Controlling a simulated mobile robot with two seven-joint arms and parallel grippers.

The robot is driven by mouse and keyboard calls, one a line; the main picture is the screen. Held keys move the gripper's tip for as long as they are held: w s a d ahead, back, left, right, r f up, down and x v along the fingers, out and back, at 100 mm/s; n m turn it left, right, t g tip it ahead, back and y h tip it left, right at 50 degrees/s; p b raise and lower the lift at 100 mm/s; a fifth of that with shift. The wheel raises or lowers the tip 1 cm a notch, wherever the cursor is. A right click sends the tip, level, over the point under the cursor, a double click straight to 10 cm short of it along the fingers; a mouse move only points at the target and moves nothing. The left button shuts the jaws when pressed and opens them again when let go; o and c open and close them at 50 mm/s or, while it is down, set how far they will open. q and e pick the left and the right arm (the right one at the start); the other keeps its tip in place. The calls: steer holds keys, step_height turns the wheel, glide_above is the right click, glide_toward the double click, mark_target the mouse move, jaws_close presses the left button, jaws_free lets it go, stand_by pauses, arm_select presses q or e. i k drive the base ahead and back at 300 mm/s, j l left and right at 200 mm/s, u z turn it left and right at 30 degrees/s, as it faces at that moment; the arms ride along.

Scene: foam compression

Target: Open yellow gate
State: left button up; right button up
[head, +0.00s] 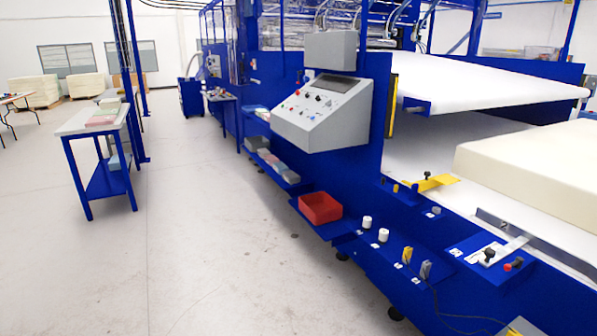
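A yellow gate (434,183), a flat bar with a black knob (427,176) on top, sits at the edge of the blue machine frame right of centre. It lies roughly level, and its right end reaches over the white belt (412,158). A grey bar (511,247) with a similar black knob is nearer, at the lower right. A large cream foam block (530,165) rests on the bed to the right of the yellow gate. Neither of my grippers shows in the head view.
A grey control panel (322,112) stands on the machine left of the gate. A red bin (320,208), white knobs and levers line the blue front ledge. A blue-legged table (97,122) stands at left. The floor (225,250) between is clear.

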mark_target(446, 179)
steer(key=i+j, duration=0.1)
steer(key=i, duration=1.2)
steer(key=i+j+z, duration=0.15)
steer(key=i+z, duration=0.25)
steer(key=i+j+z, duration=0.35)
steer(key=i, duration=0.15)
